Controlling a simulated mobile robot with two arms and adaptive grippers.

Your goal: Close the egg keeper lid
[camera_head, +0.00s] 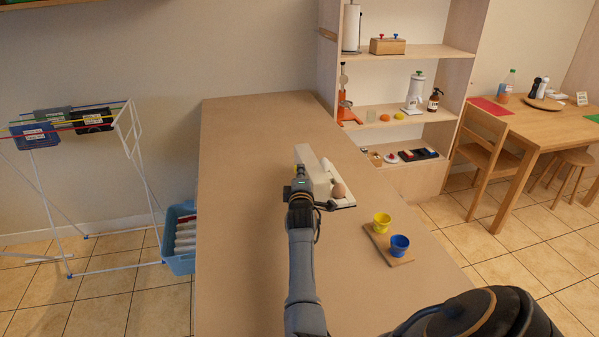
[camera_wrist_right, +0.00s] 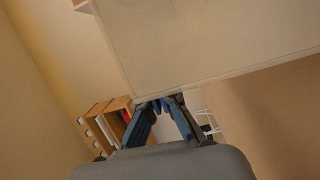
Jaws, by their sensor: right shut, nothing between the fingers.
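The egg keeper (camera_head: 345,205) is a pale box on the wooden counter, right of my right gripper (camera_head: 301,180) in the head view. Its pale lid (camera_head: 309,160) stands raised, and a brown egg (camera_head: 339,190) shows in the open part. My right gripper partly hides the lid and box. In the right wrist view a large flat pale panel (camera_wrist_right: 210,45), apparently the lid, fills the top. The shut, empty fingertips (camera_wrist_right: 161,103) are at its lower edge; I cannot tell whether they touch it. My left gripper is not in view.
A wooden board (camera_head: 388,246) with a yellow cup (camera_head: 381,222) and a blue cup (camera_head: 399,245) lies right of the egg keeper. A shelf unit (camera_head: 400,170) stands beyond the counter. The counter (camera_head: 245,200) is clear to the left. A drying rack (camera_head: 130,180) stands on the floor at left.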

